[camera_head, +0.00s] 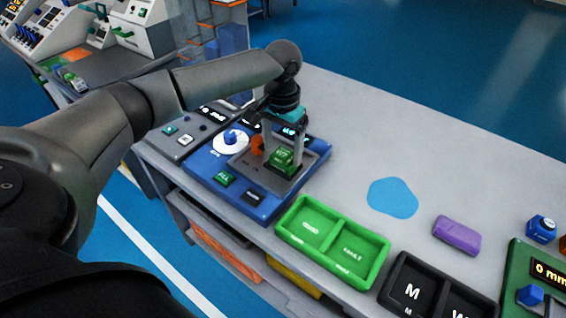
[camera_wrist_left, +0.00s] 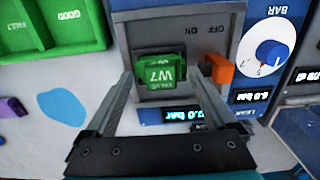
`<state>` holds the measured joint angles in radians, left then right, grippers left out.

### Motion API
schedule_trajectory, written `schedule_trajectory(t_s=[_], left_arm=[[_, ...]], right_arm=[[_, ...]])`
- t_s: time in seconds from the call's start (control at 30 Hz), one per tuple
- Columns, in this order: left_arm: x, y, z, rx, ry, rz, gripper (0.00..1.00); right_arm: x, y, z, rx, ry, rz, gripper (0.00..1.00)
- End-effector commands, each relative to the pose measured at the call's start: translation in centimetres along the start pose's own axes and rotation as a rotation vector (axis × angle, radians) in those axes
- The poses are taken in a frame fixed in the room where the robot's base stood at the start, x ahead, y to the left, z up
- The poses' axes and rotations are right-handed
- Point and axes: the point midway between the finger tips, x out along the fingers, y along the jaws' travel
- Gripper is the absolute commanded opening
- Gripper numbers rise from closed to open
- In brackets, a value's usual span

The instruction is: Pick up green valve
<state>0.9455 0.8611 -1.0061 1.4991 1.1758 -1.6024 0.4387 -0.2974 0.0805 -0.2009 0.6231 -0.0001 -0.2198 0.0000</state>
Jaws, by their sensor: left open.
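The green valve (camera_head: 283,158) is a small green block on the grey panel of a blue test station (camera_head: 232,187). In the left wrist view the valve (camera_wrist_left: 158,76) shows the marking "W7". My left gripper (camera_head: 282,148) points down over the panel, with one finger on each side of the valve. The left wrist view shows its open fingers (camera_wrist_left: 160,80) apart, with small gaps to the valve's sides. I cannot tell how far down the fingers reach. My right gripper is not in view.
An orange lever (camera_head: 257,145) stands close beside the valve, and a white-ringed blue knob (camera_head: 231,137) is left of it. A green two-part tray (camera_head: 333,239), black tray (camera_head: 399,282) and purple block (camera_head: 457,235) are to the right. The table's back right is clear.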

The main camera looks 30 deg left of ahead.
Motion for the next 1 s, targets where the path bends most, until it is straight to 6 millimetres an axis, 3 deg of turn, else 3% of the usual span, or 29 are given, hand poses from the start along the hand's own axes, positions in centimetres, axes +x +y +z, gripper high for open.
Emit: schedule_trajectory(t_s=[0.03, 0.17, 0.47, 1.0], left_arm=[[1.2, -0.1, 0.1, -0.001, -0.002, 0.0, 0.9], [2.5, -0.1, 0.1, -0.001, -0.001, 0.0, 0.9], [2.7, -0.1, 0.1, 0.0, 0.0, -0.001, 0.89], [2.7, -0.1, 0.1, 0.0, 0.001, -0.001, 0.28]], right_arm=[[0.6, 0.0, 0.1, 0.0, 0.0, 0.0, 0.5], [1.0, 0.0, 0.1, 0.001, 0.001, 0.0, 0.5], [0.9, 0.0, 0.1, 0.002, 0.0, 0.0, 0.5], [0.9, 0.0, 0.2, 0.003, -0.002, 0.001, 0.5]])
